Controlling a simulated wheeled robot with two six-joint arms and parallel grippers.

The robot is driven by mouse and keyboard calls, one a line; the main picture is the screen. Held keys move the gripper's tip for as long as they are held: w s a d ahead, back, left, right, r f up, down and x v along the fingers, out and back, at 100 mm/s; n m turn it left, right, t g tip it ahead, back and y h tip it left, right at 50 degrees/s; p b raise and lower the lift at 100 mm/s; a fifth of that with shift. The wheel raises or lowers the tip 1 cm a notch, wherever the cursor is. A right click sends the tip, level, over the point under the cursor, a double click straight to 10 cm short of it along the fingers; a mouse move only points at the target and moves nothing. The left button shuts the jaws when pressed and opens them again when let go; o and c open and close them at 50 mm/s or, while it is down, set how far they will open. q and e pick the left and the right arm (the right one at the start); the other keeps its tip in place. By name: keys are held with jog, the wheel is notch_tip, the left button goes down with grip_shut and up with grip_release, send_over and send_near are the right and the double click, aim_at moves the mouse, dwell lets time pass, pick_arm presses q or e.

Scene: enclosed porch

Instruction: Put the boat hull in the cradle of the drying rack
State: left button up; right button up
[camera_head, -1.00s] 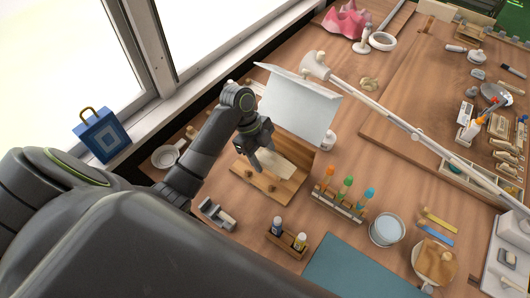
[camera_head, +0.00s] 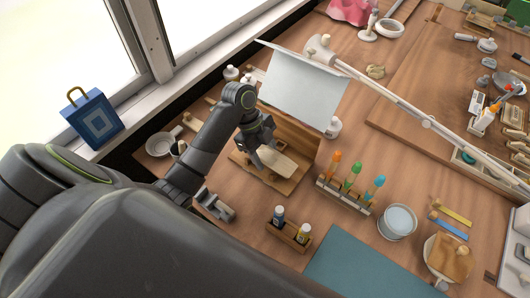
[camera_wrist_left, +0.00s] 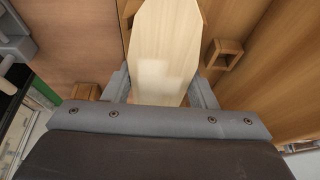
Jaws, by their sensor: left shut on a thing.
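The boat hull (camera_head: 277,161) is a pale wooden piece with a pointed end. It also fills the middle of the left wrist view (camera_wrist_left: 166,50). My left gripper (camera_head: 262,156) is shut on it, with one finger on each side of the hull in the left wrist view (camera_wrist_left: 160,88). The hull is over the wooden drying rack (camera_head: 250,175), which has a base, a back board and small wooden blocks (camera_wrist_left: 222,54). I cannot tell whether the hull touches the cradle. My right gripper is not in view.
A white sheet-like panel (camera_head: 300,85) rises behind the rack. A holder with orange, green and blue tools (camera_head: 345,195) stands to its right. A small bottle rack (camera_head: 289,236) and a grey tool (camera_head: 216,205) are in front. A teal mat (camera_head: 360,268) lies at the lower right.

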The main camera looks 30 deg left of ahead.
pick_arm(q)
jog(key=shift+f, duration=0.55)
jog(key=o, duration=1.6)
jog(key=shift+r, duration=0.1)
jog(key=shift+w, duration=0.1)
jog(key=shift+r, duration=0.15)
jog(key=shift+w+a+r+p, duration=0.1)
jog(key=shift+w+r+p, duration=0.05)
jog(key=shift+r+p, duration=0.35)
jog(key=shift+d+p+v, duration=0.2)
jog(key=shift+p+v, duration=2.5)
jog(key=shift+p, duration=0.05)
jog(key=shift+s+r, duration=0.1)
jog(key=shift+s, duration=0.15)
